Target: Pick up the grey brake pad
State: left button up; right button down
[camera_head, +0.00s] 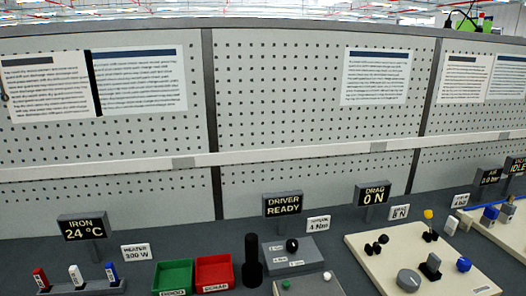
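I cannot tell for sure which of these, if either, is the grey brake pad. A blue ball-like part (464,264), several small black knobs (378,244) and a yellow-topped part (428,214) are also on this board. Neither of my grippers shows in the head view.
A "DRAG 0 N" display (373,194) stands behind the board. A green bin (173,277) and a red bin (214,273) stand at the centre left, beside a black upright post (252,258). A pegboard wall (300,90) closes off the back.

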aim_at(433, 262)
jog(key=z, duration=1.35)
